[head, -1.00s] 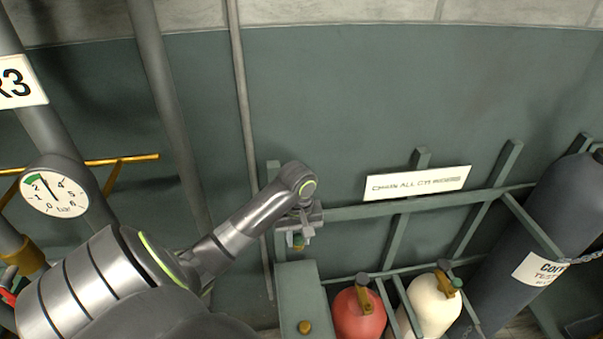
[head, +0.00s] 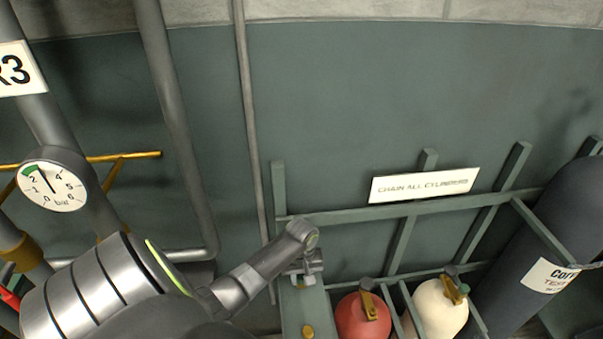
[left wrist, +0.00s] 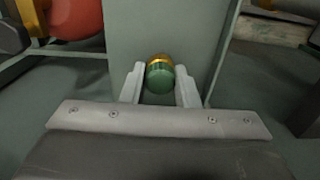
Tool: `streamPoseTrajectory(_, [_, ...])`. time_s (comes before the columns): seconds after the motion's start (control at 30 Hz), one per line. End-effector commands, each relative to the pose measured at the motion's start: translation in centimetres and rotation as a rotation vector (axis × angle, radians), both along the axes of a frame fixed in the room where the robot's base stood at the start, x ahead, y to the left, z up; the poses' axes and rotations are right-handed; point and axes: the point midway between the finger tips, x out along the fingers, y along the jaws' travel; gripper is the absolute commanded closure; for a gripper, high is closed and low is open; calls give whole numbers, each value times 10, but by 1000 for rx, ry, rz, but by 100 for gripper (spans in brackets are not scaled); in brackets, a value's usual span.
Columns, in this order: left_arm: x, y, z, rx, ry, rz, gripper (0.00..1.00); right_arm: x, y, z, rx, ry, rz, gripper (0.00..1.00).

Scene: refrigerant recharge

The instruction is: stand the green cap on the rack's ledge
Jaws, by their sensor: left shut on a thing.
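The green cap (left wrist: 160,78) is between the two pale fingers of my left gripper (left wrist: 160,84) in the left wrist view. It has a brass-coloured band on its far side. In the head view my left gripper (head: 303,281) is at the left end of the rack, over the flat grey-green ledge (head: 291,312). The cap is too small there to make out well. The ledge shows behind the cap in the left wrist view (left wrist: 170,28); I cannot tell whether cap and ledge touch. My right gripper is not in view.
A small brass fitting (head: 307,331) sits on the ledge's near part. A red cylinder (head: 362,318) and a cream cylinder (head: 440,309) stand in the rack right of the ledge. A white sign (head: 424,185) hangs on the rail, and a large dark cylinder (head: 545,240) leans farther right.

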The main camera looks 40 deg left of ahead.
Motion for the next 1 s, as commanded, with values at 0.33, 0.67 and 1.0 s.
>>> streamPoseTrajectory(0.33, [0, 0, -4, 1, -1, 0, 94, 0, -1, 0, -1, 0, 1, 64])
streamPoseTrajectory(0.67, [0, 0, -6, 0, -1, 0, 51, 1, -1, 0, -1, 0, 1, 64])
streamPoseTrajectory(1.0, [1, 1, 5, 2, -3, -1, 51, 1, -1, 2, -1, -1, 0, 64])
